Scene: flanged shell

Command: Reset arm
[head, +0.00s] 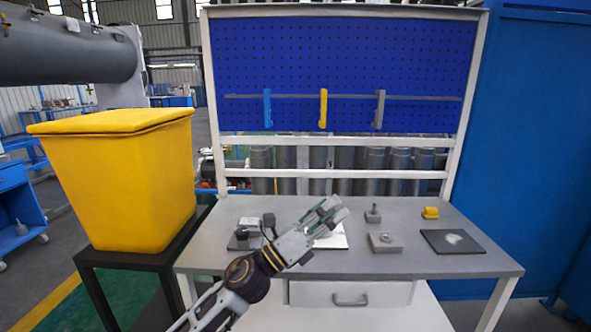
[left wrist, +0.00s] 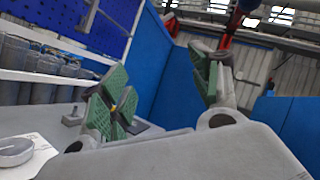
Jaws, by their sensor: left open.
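My left gripper (head: 326,216) reaches in over the grey workbench (head: 210,253), with its green-padded fingers apart and nothing between them. In the left wrist view the two green-padded fingers (left wrist: 163,95) stand wide apart. A white sheet (head: 335,240) lies on the bench, partly hidden behind the gripper. A grey rounded metal part (left wrist: 14,151) lies on it in the left wrist view. My right gripper is in neither view.
On the bench are a grey block with a round top (head: 385,243), a small post (head: 373,213), a yellow part (head: 431,213) and a black mat (head: 470,246) with a pale piece. A yellow bin (head: 120,185) stands left. A blue pegboard (head: 340,60) rises behind.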

